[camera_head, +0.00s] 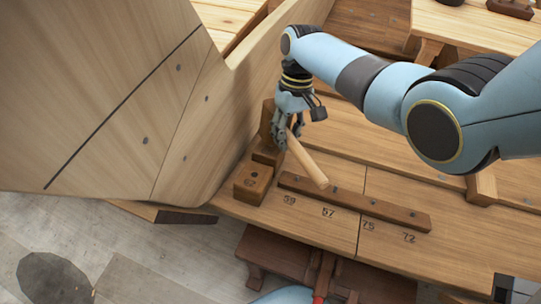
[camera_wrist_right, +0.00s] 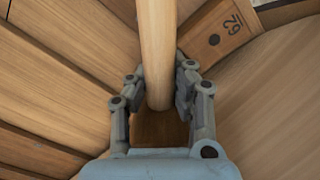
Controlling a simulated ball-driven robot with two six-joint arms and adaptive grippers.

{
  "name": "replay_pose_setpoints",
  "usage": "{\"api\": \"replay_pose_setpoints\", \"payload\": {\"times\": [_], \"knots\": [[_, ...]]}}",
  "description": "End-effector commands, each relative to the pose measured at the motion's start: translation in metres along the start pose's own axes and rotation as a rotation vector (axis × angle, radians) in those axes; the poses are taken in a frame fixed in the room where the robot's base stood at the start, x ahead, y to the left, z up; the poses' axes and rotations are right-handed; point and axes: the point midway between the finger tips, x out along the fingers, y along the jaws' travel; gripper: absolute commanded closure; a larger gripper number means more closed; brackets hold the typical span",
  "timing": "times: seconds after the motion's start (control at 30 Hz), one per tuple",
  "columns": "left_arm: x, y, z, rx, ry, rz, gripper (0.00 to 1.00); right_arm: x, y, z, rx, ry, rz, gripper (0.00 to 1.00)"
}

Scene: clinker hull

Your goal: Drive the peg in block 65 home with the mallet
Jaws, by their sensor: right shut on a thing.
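My right gripper (camera_head: 287,138) is shut on a pale round wooden handle (camera_head: 311,168), which looks like the mallet's. The handle slants down to the right and also shows between the fingers in the right wrist view (camera_wrist_right: 157,50). I cannot make out the mallet's head; a darker brown surface shows beyond the handle's near end. A brown block (camera_head: 252,185) with a dark round spot sits beside the hull, just below the gripper. It also shows in the right wrist view (camera_wrist_right: 212,37), with a number like 62. I cannot read 65 on any block. My left gripper is not in view.
A pale plank hull (camera_head: 130,110) rises close on the left. A long dark strip (camera_head: 355,203) with several dark spots lies on the bench (camera_head: 300,225), above the numbers 59, 57, 75 and 72. A brown upright piece (camera_head: 266,122) stands against the hull behind the gripper.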

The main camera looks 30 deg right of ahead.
Motion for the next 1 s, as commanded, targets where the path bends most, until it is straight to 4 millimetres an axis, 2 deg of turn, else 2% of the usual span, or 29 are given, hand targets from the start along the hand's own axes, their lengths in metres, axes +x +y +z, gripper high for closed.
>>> {"api": "replay_pose_setpoints", "payload": {"times": [0.03, 0.1, 0.13, 0.17, 0.57, 0.87, 1.0], "knots": [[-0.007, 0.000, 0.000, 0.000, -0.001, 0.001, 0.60, -0.055, 0.000, -0.009, -0.007, 0.037, 0.008, 1.00], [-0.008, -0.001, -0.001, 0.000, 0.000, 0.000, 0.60, -0.104, -0.001, -0.007, -0.007, 0.036, 0.008, 1.00], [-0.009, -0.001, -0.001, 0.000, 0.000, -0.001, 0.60, -0.119, -0.001, -0.006, -0.006, 0.031, 0.007, 1.00], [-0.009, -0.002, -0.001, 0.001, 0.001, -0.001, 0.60, -0.122, -0.002, -0.004, -0.004, 0.023, 0.004, 1.00], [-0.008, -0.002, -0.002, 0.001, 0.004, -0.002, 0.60, -0.116, -0.002, -0.004, -0.003, 0.017, 0.002, 1.00], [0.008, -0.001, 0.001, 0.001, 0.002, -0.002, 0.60, -0.086, -0.002, -0.007, 0.000, -0.057, 0.022, 1.00], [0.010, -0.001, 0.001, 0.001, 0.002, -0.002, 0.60, -0.080, -0.002, -0.007, 0.001, -0.075, 0.027, 1.00]]}}
